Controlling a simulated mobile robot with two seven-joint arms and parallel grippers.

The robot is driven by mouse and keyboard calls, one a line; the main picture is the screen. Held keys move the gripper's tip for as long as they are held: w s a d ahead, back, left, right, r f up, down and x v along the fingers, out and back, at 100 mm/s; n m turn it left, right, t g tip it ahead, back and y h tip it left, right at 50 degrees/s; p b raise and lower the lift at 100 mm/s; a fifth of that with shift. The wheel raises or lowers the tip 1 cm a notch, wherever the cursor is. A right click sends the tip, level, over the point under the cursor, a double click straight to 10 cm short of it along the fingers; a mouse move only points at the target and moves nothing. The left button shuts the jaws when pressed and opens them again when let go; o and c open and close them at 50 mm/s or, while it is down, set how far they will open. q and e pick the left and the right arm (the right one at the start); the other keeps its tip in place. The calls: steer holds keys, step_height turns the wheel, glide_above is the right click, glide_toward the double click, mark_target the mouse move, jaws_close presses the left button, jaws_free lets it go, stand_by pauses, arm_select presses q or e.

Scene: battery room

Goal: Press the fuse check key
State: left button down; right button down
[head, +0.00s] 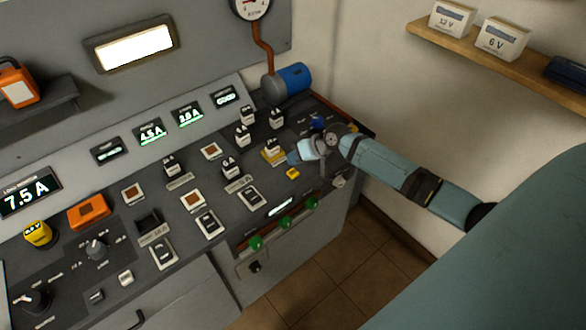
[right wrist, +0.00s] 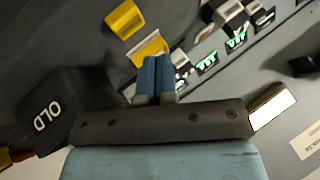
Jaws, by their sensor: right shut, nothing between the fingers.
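A small yellow key (head: 293,173) sits on the sloping desk panel, just below my right gripper in the head view. No label on it can be read, so I cannot tell whether it is the fuse check key. A yellow base (head: 273,156) with a black and white block stands just left of the gripper. My right gripper (head: 292,158) is shut and empty, low over the panel. In the right wrist view its blue fingers (right wrist: 155,68) are together, in front of a yellow piece (right wrist: 150,48); contact cannot be told. A second yellow piece (right wrist: 125,18) lies beyond. My left gripper is out of view.
Several fuse blocks (head: 232,168) and switches stand on the panel left of the gripper. A blue cylinder (head: 294,79) lies behind. A dark block marked OLD (right wrist: 50,112) is close beside the gripper in the wrist view. Green knobs (head: 284,222) line the front edge.

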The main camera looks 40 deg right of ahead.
mark_target(295, 170)
steer(key=shift+r+p, duration=1.1)
steer(key=shift+r, duration=0.5)
steer(key=shift+n, duration=0.4)
steer(key=s+a+f, duration=0.5)
steer(key=shift+s+f, duration=0.2)
steer(key=shift+s, duration=0.1)
steer(key=s+a+n+t+h, duration=0.1)
steer(key=s+a, duration=0.3)
steer(key=s, duration=0.3)
steer(key=s+a+n+t+h, duration=0.1)
steer(key=s+a, duration=0.3)
steer(key=s, duration=0.3)
steer(key=s+a+f+n+t, duration=0.1)
steer(key=s+a+t, duration=0.1)
steer(key=s+a, duration=0.2)
steer(key=s, duration=0.3)
steer(key=shift+s+a+h, duration=0.25)
steer(key=shift+s+h, duration=0.05)
steer(key=shift+h, duration=0.1)
